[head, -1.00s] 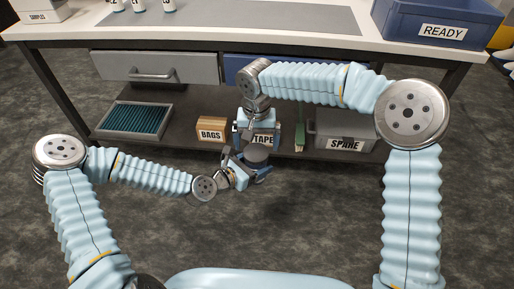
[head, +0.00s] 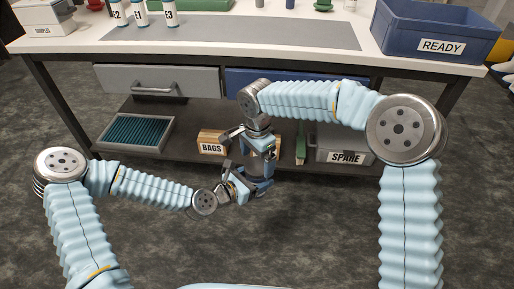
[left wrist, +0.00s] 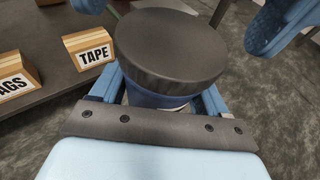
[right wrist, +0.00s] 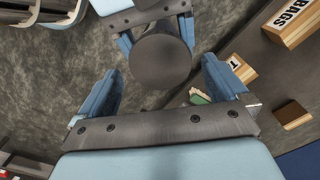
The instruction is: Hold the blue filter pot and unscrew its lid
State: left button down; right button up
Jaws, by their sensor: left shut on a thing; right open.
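The blue filter pot (left wrist: 155,98) has a wide, round, dark grey lid (left wrist: 172,45). My left gripper (head: 250,183) is shut on the pot's body just below the lid, as the left wrist view shows. The lid also shows in the right wrist view (right wrist: 160,61), on top of the pot. My right gripper (right wrist: 160,86) is open above the pot. Its two fingers are spread wide to either side of the lid, with no visible contact. In the head view, both grippers hide much of the pot.
The bench shelf behind holds a BAGS box (head: 210,147), a TAPE box (left wrist: 90,48), a SPARE bin (head: 345,146) and a tray with teal ridges (head: 137,132). On the bench top stand a blue READY bin (head: 440,32) and several white bottles. The floor in front is clear.

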aim_at(257, 181)
jog(key=shift+f, duration=1.35)
jog(key=c, duration=1.1)
jog(key=n, duration=0.9)
jog(key=shift+n, duration=0.3)
jog(key=o, duration=1.1)
